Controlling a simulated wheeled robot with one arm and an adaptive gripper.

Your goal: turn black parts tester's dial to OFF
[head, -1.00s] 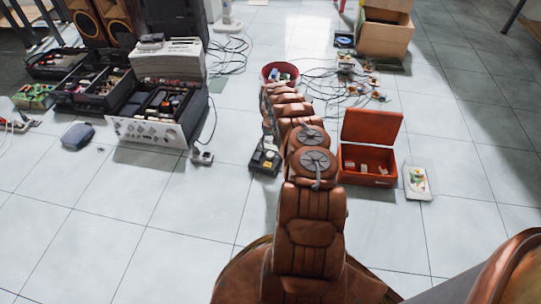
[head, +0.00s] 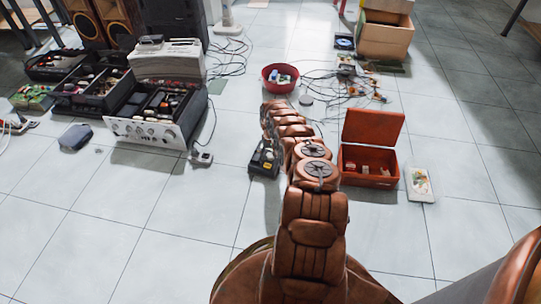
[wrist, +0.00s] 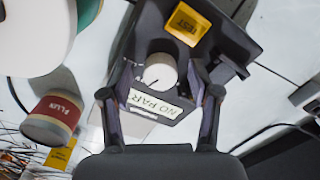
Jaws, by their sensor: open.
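The black parts tester (head: 264,158) stands on the floor just left of my arm in the head view. In the wrist view the tester (wrist: 222,50) fills the upper middle, with a yellow TEST label and a white label whose readable part is "NO PAR". Its round white dial (wrist: 160,72) has a thin dark mark towards the lower left; an OFF marking cannot be made out. My gripper (wrist: 160,93) is open, its two fingers on either side of the dial and apart from it. My arm hides the gripper in the head view.
An open red box (head: 370,150) stands right of my arm, with a white tray (head: 419,184) beside it. A red bowl (head: 279,78) and loose cables lie beyond. A flux jar (wrist: 52,118) is left of the gripper. The front-left floor is clear.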

